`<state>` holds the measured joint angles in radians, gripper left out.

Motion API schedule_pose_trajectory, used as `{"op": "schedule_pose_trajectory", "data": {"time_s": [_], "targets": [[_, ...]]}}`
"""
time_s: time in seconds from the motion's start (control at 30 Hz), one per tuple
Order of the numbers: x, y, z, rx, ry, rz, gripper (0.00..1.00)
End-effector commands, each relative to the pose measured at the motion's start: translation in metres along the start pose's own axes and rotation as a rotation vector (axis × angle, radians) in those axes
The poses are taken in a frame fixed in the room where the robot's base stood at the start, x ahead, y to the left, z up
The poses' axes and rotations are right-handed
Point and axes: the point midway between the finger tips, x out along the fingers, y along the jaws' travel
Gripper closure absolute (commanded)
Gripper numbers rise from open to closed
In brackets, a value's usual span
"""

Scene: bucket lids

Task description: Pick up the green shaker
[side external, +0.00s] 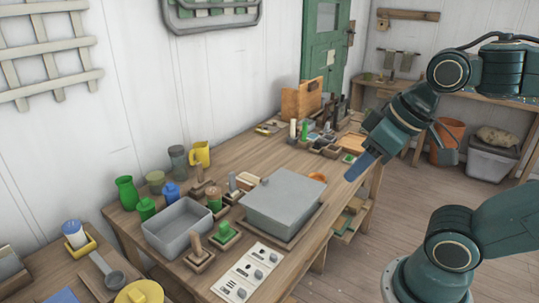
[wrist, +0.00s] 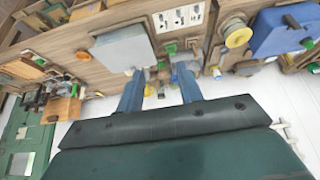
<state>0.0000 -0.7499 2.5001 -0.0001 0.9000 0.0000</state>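My gripper (side external: 357,168) hangs in the air to the right of the grey lidded box, with its blue fingers pointing down. In the wrist view its two fingers (wrist: 160,76) are apart with nothing held between them. Several small green items stand on the bench, and I cannot tell for sure which is the green shaker. A squat green container (side external: 147,208) stands left of the grey tray, by a taller green vase (side external: 125,192). An upright green piece (side external: 305,130) stands at the far end. My gripper is well apart from all of these.
The grey lidded box (side external: 284,202) and open grey tray (side external: 178,227) fill the bench (side external: 240,150) middle. A green-knobbed block (side external: 225,232) and white switch panel (side external: 247,273) are at the front. A yellow mug (side external: 200,153) stands by the wall. Right of the bench is open floor.

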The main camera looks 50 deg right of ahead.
Motion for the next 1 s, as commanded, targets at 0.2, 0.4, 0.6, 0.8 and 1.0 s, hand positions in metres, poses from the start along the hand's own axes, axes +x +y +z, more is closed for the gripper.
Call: {"op": "schedule_pose_trajectory", "data": {"time_s": [0.2, 0.4, 0.6, 0.8, 1.0], "targets": [[0.000, 0.000, 0.000, 0.000, 0.000, 0.000, 0.60], [0.000, 0.000, 0.000, 0.000, 0.000, 0.000, 0.29], [0.000, 0.000, 0.000, 0.000, 0.000, 0.000, 0.29], [0.004, 0.002, -0.006, -0.021, 0.004, 0.006, 0.29], [0.018, 0.007, -0.027, -0.114, 0.021, 0.031, 0.29]]}}
